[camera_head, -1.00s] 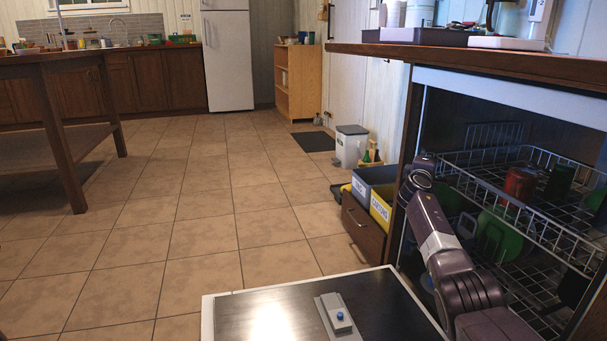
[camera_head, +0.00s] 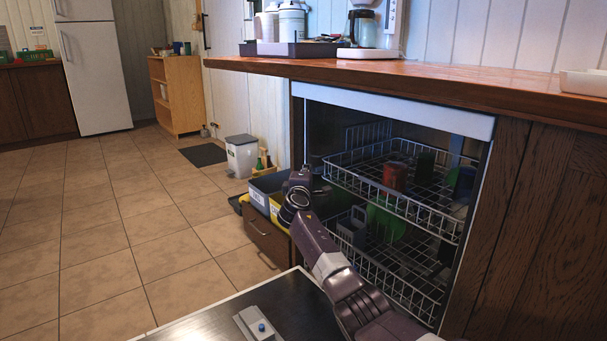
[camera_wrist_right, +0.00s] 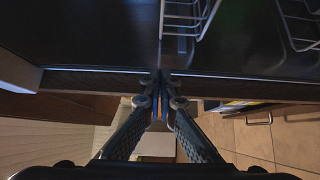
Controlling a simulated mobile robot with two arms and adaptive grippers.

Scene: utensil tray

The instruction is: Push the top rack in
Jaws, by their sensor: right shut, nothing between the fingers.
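The top rack (camera_head: 398,206) is a white wire basket in the upper part of the open dishwasher. It holds a red cup (camera_head: 395,176), a green cup (camera_head: 424,165) and other dark items. My right arm reaches up from the bottom, and my right gripper (camera_head: 314,163) is small and dark at the rack's left end. I cannot tell in the head view whether it touches the rack. In the right wrist view my right gripper (camera_wrist_right: 160,84) is shut and empty, with its tips near a dark edge. White rack wires (camera_wrist_right: 185,12) show beyond them. My left gripper is not in view.
The lower rack (camera_head: 400,283) holds green and grey dishes. The dishwasher door (camera_head: 200,325) lies open below my arm. A wooden counter (camera_head: 440,88) runs above. Bins (camera_head: 262,190) and a drawer (camera_head: 265,238) stand to the left.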

